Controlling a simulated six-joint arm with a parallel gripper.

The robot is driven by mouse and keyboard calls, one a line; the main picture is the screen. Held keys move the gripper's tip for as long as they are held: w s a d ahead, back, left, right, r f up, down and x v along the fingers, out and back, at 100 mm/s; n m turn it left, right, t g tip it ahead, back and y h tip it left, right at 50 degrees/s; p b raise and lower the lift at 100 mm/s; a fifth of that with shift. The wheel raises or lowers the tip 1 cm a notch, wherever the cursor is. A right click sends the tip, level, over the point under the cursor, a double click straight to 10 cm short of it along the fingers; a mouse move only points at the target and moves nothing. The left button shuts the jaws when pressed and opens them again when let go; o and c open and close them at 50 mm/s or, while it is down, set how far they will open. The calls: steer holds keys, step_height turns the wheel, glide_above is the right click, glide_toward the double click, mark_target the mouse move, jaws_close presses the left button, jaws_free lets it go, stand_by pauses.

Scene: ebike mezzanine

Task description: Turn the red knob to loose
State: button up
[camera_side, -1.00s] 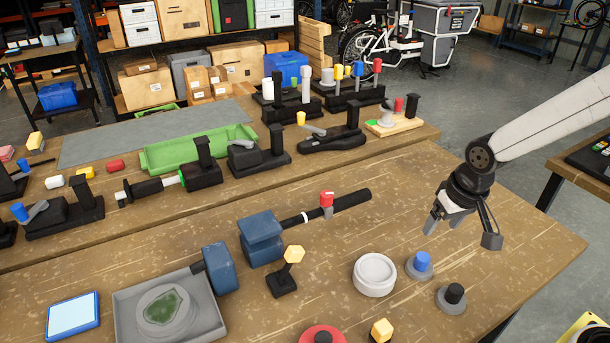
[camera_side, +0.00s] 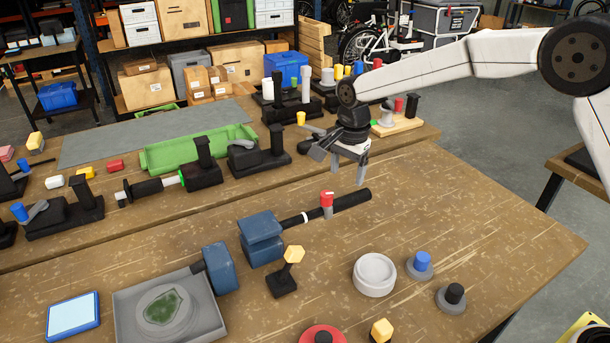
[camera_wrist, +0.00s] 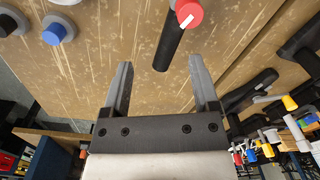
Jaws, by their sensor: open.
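The red knob (camera_side: 327,198) sits on a grey stem on a black tube, which a blue vise (camera_side: 261,238) holds near the front of the wooden bench. In the wrist view the red knob (camera_wrist: 188,12) shows near the top edge, with a white pointer mark toward the lower left. My gripper (camera_side: 346,170) is open and empty, above and beyond the knob in the side view, to its right. In the wrist view my gripper (camera_wrist: 160,62) has both fingers apart, with the black tube (camera_wrist: 171,44) ahead between them. No label for loose is readable.
A yellow knob (camera_side: 293,253) on a black stand is in front of the vise. A white round dish (camera_side: 374,274), a blue knob (camera_side: 422,261) and a black knob (camera_side: 454,294) are at the front right. Black fixtures stand behind. The bench right of the tube is clear.

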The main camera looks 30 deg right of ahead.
mark_target(327, 194)
steer(key=shift+w+a+m, duration=1.4)
steer(key=shift+w+m, duration=0.1)
steer(key=shift+w, duration=0.1)
steer(key=shift+f, duration=0.1)
steer(key=shift+f, duration=3.85)
jaws_close()
